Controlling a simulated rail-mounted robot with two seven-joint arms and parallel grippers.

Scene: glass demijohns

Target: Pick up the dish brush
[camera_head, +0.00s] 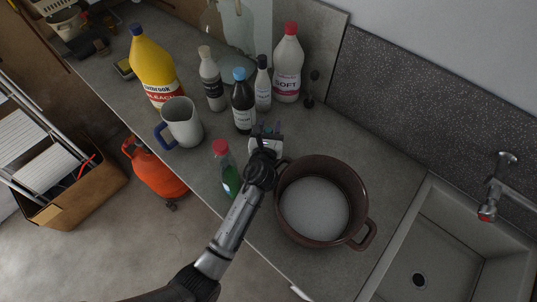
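A slim black upright item (310,100) with a knobbed top stands by the back wall, right of the white SOFT bottle; it may be the dish brush, but it is too small to be sure. No other brush shows clearly. My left gripper (267,127) is over the counter, in front of the dark blue-capped bottle and left of the brown pot. Its two fingertips appear apart with nothing between them. It is some way in front and left of the black item. My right gripper is out of view.
The brown pot (280,205) stands right of my arm, before the sink (436,245). Bottles crowd the back: SOFT bottle (288,70), blue-capped bottle (243,108), white bottle (212,85), yellow bleach (152,65). A jug (183,122) and green bottle (229,175) stand left.

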